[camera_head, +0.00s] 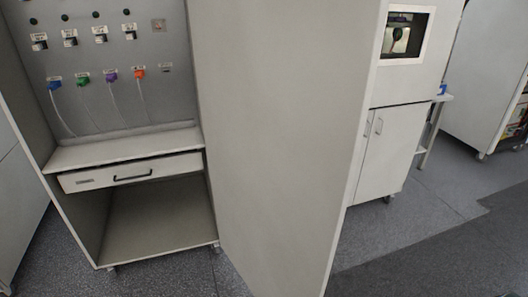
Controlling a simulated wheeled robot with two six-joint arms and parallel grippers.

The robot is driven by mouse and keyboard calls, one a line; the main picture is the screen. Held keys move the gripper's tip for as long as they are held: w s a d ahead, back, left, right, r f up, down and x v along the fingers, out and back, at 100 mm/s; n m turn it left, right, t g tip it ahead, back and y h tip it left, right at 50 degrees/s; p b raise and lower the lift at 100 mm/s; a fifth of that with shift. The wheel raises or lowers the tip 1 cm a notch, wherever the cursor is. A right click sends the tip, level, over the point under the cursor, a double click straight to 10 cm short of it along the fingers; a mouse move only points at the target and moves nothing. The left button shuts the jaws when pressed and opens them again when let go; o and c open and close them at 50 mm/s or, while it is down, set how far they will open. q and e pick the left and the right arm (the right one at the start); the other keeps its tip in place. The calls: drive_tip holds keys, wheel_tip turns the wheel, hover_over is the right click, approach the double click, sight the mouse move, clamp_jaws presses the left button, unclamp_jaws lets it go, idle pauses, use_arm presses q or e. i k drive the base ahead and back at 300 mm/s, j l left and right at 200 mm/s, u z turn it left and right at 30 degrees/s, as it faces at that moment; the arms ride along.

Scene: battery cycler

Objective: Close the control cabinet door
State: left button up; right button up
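The control cabinet (150,157) stands at the left of the head view, with its inside showing. Its tall grey door (275,150) stands wide open, swung out from the cabinet's right side toward me, and fills the middle of the view. Neither of my grippers is in view. No handle shows on the face of the door that I see.
Inside the cabinet are a drawer (130,172) with a black handle and several coloured plugs (110,76) with cables. Behind the door at right stands a white cabinet (382,150) with a small window. The grey floor (420,225) at right is clear.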

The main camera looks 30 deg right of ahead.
sight(285, 87)
drive_tip(key=l+u, duration=0.15)
drive_tip(key=l, duration=0.4)
drive_tip(key=k+l+u, duration=0.1)
drive_tip(key=l, duration=0.4)
drive_tip(key=l+u, duration=0.15)
drive_tip(key=l, duration=0.35)
drive_tip(key=k+l+u, duration=0.15)
drive_tip(key=l, duration=0.35)
drive_tip(key=k+l+u, duration=0.1)
drive_tip(key=l, duration=0.4)
